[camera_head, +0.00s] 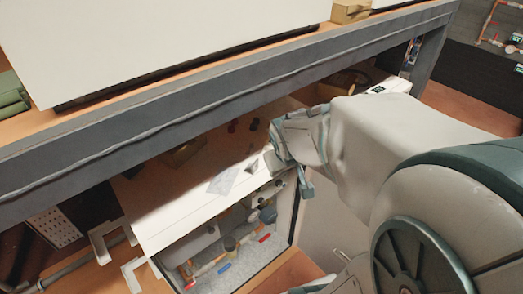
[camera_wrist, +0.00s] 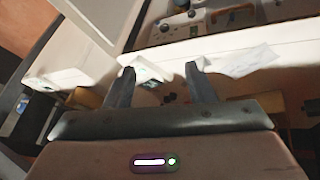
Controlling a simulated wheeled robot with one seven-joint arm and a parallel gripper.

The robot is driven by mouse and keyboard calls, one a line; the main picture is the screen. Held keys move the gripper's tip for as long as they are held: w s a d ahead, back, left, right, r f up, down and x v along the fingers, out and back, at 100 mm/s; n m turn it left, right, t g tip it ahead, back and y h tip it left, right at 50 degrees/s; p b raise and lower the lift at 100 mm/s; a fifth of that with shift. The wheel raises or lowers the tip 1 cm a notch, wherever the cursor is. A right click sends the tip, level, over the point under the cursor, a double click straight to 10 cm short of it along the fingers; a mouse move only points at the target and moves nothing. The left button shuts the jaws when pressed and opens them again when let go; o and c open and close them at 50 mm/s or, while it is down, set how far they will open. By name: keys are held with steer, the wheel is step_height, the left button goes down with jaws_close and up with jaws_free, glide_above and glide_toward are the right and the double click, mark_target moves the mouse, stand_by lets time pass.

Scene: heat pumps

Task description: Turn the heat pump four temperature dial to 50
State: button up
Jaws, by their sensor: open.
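A white heat pump unit (camera_head: 165,215) stands under the grey shelf, its lower front open on pipes and small round fittings. One dark round fitting (camera_head: 268,214) shows there in the head view. The open section (camera_wrist: 215,18) also shows at the top of the wrist view, with a round fitting (camera_wrist: 165,27) on its left. I cannot tell which part is the temperature dial, and no number is readable. My gripper (camera_head: 288,167) is beside the unit's right upper edge. In the wrist view my gripper (camera_wrist: 160,70) has its two fingers apart, with nothing held between them.
The grey shelf beam (camera_head: 200,105) crosses above the unit and close to my arm. A large white box (camera_head: 160,40) stands on the shelf. A white bracket (camera_head: 105,245) is at the unit's left.

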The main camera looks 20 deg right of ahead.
steer(key=w+d+f+n+t+b, duration=0.1)
steer(key=w+d+f+b, duration=0.25)
steer(key=f, duration=0.25)
steer(key=w+d+f+n+t+b, duration=0.1)
steer(key=w+d+f+t+b, duration=0.15)
steer(key=d+f, duration=0.35)
steer(key=n+t+y+b, duration=0.2)
steer(key=t+y+b, duration=0.25)
steer(key=b, duration=0.55)
glide_toward(280, 185)
steer(key=s+d+f, duration=0.1)
steer(key=d+f, duration=0.1)
steer(key=d, duration=0.2)
steer(key=s+f+t+y+b, duration=0.2)
steer(key=s+t+y+b, duration=0.2)
steer(key=b+x, duration=0.2)
steer(key=x, duration=1.1)
steer(key=shift+a+f, duration=0.1)
steer(key=shift+f, duration=0.1)
steer(key=c, duration=1)
